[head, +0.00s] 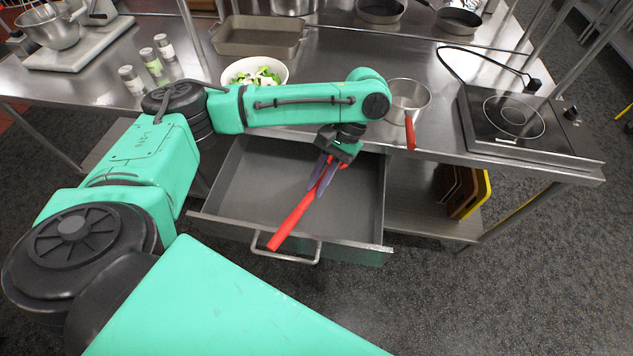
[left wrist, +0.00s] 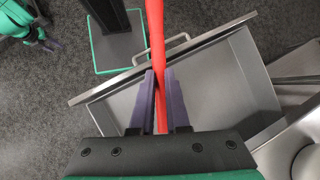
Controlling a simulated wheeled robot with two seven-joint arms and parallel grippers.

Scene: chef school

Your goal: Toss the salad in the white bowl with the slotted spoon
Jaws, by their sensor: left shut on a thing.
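My left gripper (head: 313,186) points down over the open drawer, shut on a long red handle, which I take to be the slotted spoon's (head: 290,220). The handle sticks out past the drawer front toward me; the spoon's other end is hidden by the gripper and arm. In the left wrist view the red handle (left wrist: 157,35) runs between the purple fingers. The white bowl (head: 229,76) with green and white salad (head: 262,77) stands on the counter behind my left arm, which hides its lower edge. My right gripper (left wrist: 50,44) shows small in the left wrist view, its jaws unclear.
The pulled-out drawer (head: 240,185) looks empty. A saucepan (head: 409,96) with a red handle stands right of my left wrist. An induction hob (head: 515,118) is farther right. Several shakers (head: 131,80) stand left of the bowl, and a baking pan (head: 258,38) behind it.

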